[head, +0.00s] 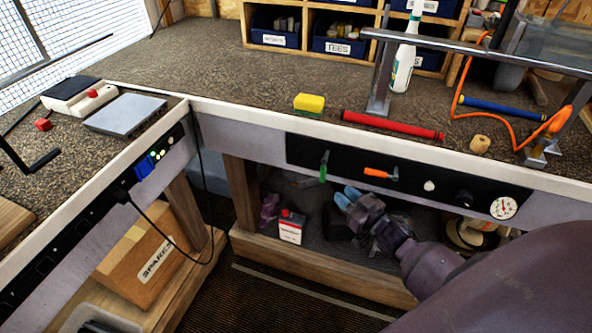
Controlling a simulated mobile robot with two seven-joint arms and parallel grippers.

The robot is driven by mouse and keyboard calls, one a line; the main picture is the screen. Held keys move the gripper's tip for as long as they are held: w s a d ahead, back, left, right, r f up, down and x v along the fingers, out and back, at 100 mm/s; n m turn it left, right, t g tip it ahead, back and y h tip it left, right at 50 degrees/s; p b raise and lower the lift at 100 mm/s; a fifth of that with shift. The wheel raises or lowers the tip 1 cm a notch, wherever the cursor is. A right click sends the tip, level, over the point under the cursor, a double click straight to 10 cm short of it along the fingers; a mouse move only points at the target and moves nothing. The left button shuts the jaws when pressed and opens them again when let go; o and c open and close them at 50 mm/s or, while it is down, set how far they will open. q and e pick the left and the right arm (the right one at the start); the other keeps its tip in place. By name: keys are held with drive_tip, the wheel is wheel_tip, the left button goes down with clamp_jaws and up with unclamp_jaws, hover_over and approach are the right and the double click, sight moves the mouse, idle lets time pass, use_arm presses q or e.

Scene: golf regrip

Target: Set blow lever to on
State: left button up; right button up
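A black control panel (405,181) runs along the front of the bench. It carries a green lever (324,166) pointing down and an orange-red lever (377,173) lying roughly level. I cannot read any labels, so I cannot tell which one is the blow lever. My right gripper (347,195), with light blue fingertips, is in front of and below the panel, between the two levers in the picture and apart from both. Its fingertips lie close together, and I cannot tell whether they are open or shut. My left gripper is not in view.
A white knob (429,186), a black knob (463,198) and a gauge (503,208) sit farther right on the panel. On the bench are a yellow sponge (310,102), a red grip (393,125) and a spray bottle (405,57). A red-capped can (291,228) stands on the shelf below.

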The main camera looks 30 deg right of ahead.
sight(322, 182)
drive_tip(key=w, duration=0.6)
drive_tip(key=w+b, duration=0.1)
drive_tip(key=w, duration=0.3)
drive_tip(key=shift+a, duration=0.4)
drive_tip(key=shift+r, duration=0.1)
clamp_jaws()
